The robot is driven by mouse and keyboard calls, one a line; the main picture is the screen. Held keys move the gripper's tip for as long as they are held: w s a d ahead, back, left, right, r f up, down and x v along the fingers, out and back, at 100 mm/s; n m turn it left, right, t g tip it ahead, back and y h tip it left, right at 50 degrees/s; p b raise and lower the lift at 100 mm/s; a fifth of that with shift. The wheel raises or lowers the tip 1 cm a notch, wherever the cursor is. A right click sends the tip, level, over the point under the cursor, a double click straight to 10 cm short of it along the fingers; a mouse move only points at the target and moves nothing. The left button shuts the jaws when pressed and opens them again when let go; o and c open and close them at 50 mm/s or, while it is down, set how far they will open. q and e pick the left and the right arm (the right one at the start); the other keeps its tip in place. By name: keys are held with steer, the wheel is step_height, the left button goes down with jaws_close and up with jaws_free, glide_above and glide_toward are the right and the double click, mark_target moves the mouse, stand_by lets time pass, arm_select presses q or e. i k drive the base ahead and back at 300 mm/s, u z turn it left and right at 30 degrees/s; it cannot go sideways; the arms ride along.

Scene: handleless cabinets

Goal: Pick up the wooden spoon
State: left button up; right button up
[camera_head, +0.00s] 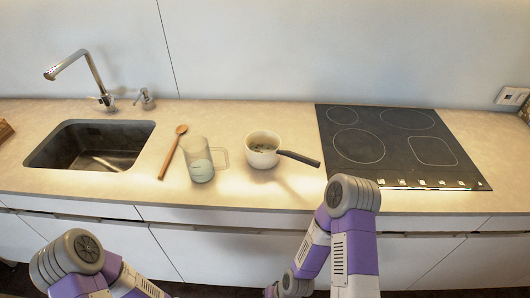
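The wooden spoon (172,153) lies on the counter between the sink and a clear glass mug. Its bowl end points toward the wall and its handle toward the counter's front edge. Nothing covers it. My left arm comes in at the lower left and my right arm at the lower middle, both in front of the counter. Neither gripper shows in this view, so their state cannot be seen. No arm touches the spoon.
The glass mug (199,160) stands just right of the spoon. A white saucepan (263,152) with a dark handle is further right, then a black cooktop (392,147). A sink (90,145) with a tall faucet (92,75) is on the left. Cabinet fronts lie below the counter.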

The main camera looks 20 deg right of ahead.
mark_target(181, 129)
steer(key=u, duration=2.15)
steer(key=i, duration=1.4)
steer(key=z, duration=1.85)
